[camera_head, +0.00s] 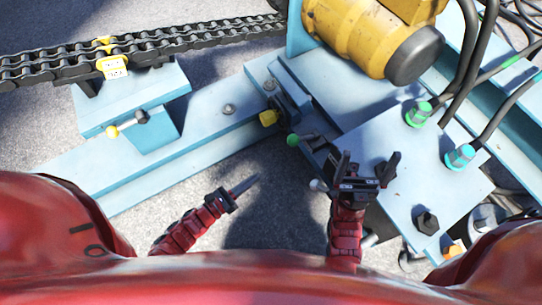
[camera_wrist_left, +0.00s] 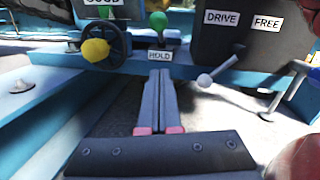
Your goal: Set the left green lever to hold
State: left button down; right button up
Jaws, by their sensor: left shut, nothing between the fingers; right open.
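The green lever's round knob (camera_head: 293,140) is at the centre of the head view, left of the blue box. In the left wrist view the green knob (camera_wrist_left: 158,22) stands above a HOLD label (camera_wrist_left: 160,56). The lever's pivot is hard to make out. My left gripper (camera_head: 256,180) is shut and empty, below and left of the green knob, apart from it. Its closed fingertips (camera_wrist_left: 160,73) show just below the HOLD label. My right gripper (camera_head: 367,165) is open over the near left part of the box, to the right of the green knob.
A white-knobbed lever (camera_wrist_left: 205,80) is right of my left fingers, with DRIVE (camera_wrist_left: 222,19) and FREE (camera_wrist_left: 268,23) labels above. A yellow-knobbed handwheel (camera_wrist_left: 95,50) is to the left. The blue beam (camera_head: 185,140) borders clear floor. A yellow motor (camera_head: 360,35) stands behind.

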dwell(0.3)
pick_arm(q)
jog(key=r+b+x, duration=0.2)
jog(key=x, duration=1)
jog(key=shift+w+d+r, duration=0.15)
jog(key=shift+w+r, duration=0.2)
jog(key=shift+r, duration=0.1)
jog(key=shift+r, duration=0.1)
